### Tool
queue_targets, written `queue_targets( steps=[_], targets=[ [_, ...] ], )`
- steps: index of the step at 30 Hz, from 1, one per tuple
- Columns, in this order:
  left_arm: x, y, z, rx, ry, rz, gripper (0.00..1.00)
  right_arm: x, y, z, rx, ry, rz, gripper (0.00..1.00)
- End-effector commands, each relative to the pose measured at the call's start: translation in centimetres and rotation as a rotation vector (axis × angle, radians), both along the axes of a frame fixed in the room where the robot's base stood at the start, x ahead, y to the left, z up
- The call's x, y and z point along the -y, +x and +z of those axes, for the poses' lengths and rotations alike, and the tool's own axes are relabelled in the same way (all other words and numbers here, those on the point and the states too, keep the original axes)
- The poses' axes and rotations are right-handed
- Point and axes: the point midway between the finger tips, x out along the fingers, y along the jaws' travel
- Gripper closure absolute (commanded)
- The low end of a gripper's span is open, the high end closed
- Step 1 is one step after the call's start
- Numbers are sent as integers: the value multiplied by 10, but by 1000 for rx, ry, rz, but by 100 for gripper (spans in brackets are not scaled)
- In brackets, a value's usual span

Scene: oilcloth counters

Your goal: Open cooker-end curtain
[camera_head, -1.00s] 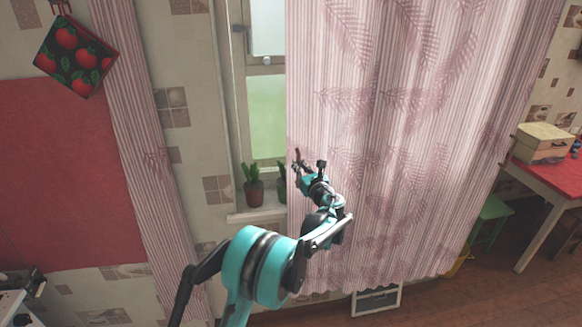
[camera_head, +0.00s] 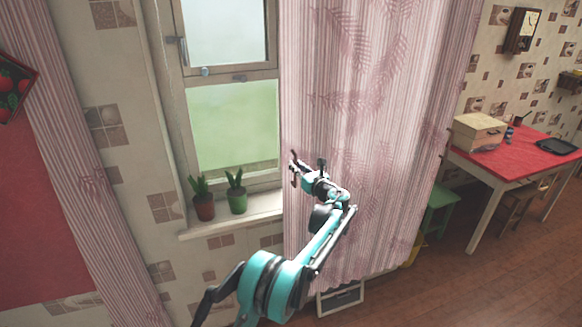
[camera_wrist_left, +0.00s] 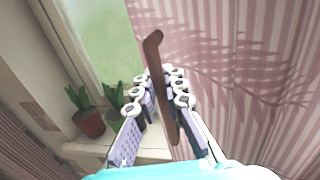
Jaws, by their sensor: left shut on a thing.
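The wide pink striped curtain (camera_head: 375,120) with leaf patterns hangs over the right part of the window (camera_head: 230,110). A brown bar (camera_wrist_left: 153,45) stands at its left edge in the left wrist view. My left gripper (camera_head: 298,172) is at this edge, in front of the sill; it also shows in the left wrist view (camera_wrist_left: 160,88). Its fingers are shut on the brown bar. How the bar joins the cloth is hard to see. A narrow gathered curtain (camera_head: 75,170) hangs left of the window. My right gripper is not in view.
A red plant pot (camera_head: 204,207) and a green plant pot (camera_head: 238,201) stand on the sill (camera_head: 225,224), left of my left gripper. A green stool (camera_head: 438,200) and a red-topped table (camera_head: 520,150) with a box (camera_head: 478,132) stand right of the curtain.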

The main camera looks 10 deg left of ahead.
Motion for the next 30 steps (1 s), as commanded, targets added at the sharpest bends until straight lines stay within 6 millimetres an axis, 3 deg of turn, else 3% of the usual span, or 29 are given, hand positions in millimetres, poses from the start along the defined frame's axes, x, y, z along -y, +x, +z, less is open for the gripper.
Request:
queue_targets(
  steps=[7, 8, 9, 19, 23, 30],
  targets=[
    [0, 0, -1, 0, -1, 0, 100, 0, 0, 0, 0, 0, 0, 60],
    [0, 0, -1, 0, -1, 0, 83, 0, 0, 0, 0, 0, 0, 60],
    [0, 0, -1, 0, -1, 0, 80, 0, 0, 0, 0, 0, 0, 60],
    [2, -2, 0, 0, 0, 0, 80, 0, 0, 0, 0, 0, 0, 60],
    [13, -14, 0, 0, 0, -1, 80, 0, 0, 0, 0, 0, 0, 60],
    [50, -53, 0, 0, 0, -3, 80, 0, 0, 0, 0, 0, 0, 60]
  ],
)
